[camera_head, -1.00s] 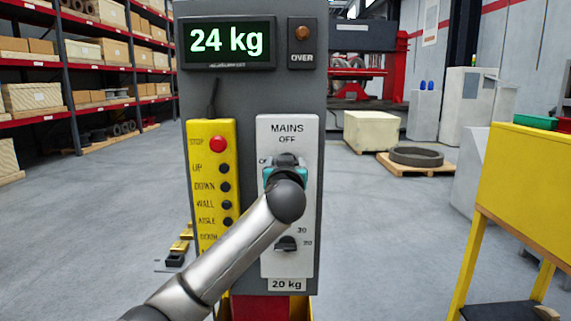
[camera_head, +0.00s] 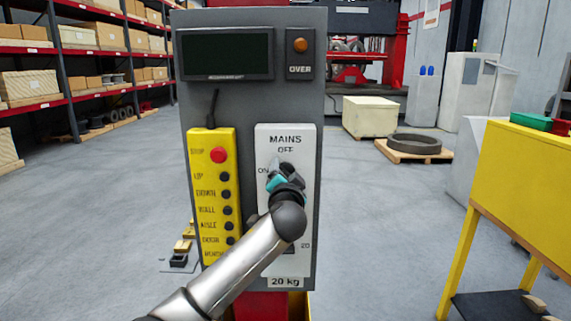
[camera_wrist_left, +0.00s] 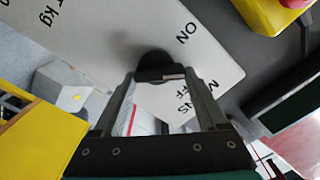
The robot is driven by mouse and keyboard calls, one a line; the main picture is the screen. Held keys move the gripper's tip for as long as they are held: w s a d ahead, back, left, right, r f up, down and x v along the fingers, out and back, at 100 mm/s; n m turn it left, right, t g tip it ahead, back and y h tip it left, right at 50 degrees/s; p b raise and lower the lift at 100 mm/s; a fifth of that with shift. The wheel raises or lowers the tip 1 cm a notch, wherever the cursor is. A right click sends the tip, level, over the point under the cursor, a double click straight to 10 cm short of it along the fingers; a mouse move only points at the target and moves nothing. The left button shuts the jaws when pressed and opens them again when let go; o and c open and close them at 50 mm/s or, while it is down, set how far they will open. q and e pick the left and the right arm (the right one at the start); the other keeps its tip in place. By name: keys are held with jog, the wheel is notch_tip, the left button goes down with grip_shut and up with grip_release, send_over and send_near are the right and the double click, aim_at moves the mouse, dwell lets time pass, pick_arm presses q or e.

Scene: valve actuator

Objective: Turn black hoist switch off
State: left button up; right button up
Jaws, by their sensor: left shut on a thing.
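The black hoist switch (camera_head: 286,167) is on a white panel (camera_head: 300,205) marked MAINS, OFF and ON, on a grey column. The left arm hides part of it. In the left wrist view the dark switch knob (camera_wrist_left: 153,60) sits between the fingertips, near the ON lettering. My left gripper (camera_head: 279,178) is shut on the switch and tilted in the head view; it also shows in the left wrist view (camera_wrist_left: 160,78). The knob's exact pointing direction is hard to tell. The display (camera_head: 226,53) above is dark. My right gripper is not in view.
A yellow control box (camera_head: 214,185) with a red stop button and several black buttons hangs just left of the panel. A yellow bench (camera_head: 525,180) stands at right. Shelves (camera_head: 70,60) line the left.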

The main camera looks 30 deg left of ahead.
pick_arm(q)
jog(key=m+p, duration=0.3)
jog(key=m, duration=0.1)
jog(key=shift+d+m, duration=0.1)
jog(key=shift+m, duration=0.2)
jog(key=shift+w+d+f+m+p, duration=0.1)
jog(key=shift+f+m+p, duration=0.05)
jog(key=shift+m+p, duration=1.5)
jog(key=shift+m, duration=0.25)
jog(key=o, duration=1.3)
jog(key=b+v, duration=0.1)
jog(key=v, duration=1.4)
jog(key=shift+b, duration=0.3)
